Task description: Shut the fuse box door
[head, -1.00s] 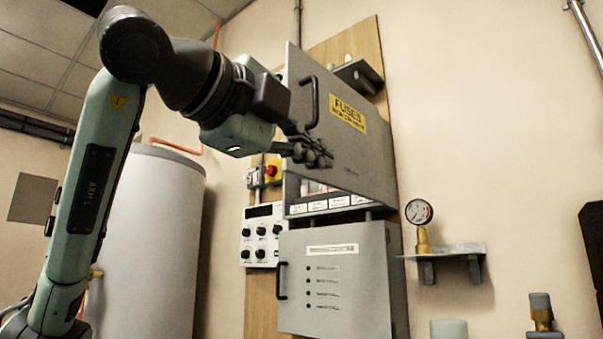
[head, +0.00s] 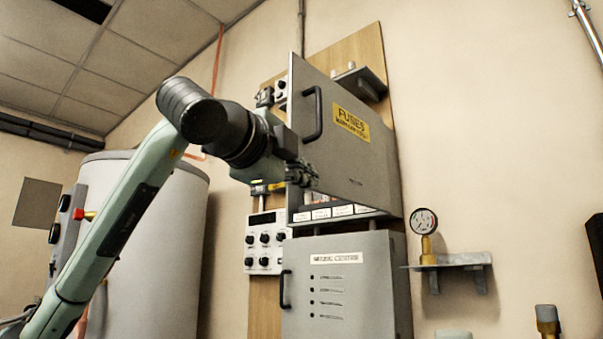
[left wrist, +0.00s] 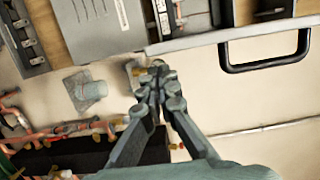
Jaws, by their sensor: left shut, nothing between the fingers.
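The fuse box door (head: 355,150) is a grey panel with a yellow FUSES label and a black handle (head: 313,113) near its left edge. It stands open, swung out from the fuse box, whose row of white-labelled fuses (head: 330,212) shows below it. In the left wrist view the door (left wrist: 200,40) is nearly edge-on, with its handle (left wrist: 265,62) to the right. My left gripper (head: 304,175) is shut and empty by the door's lower left corner; it also shows in the left wrist view (left wrist: 155,75), just below the door's edge. Contact cannot be told. My right gripper is out of view.
A shut grey cabinet (head: 345,295) is below the fuse box, with a knob panel (head: 264,243) to its left. A shelf with a pressure gauge (head: 424,222) is on the right. A large grey tank (head: 150,230) stands behind my left arm.

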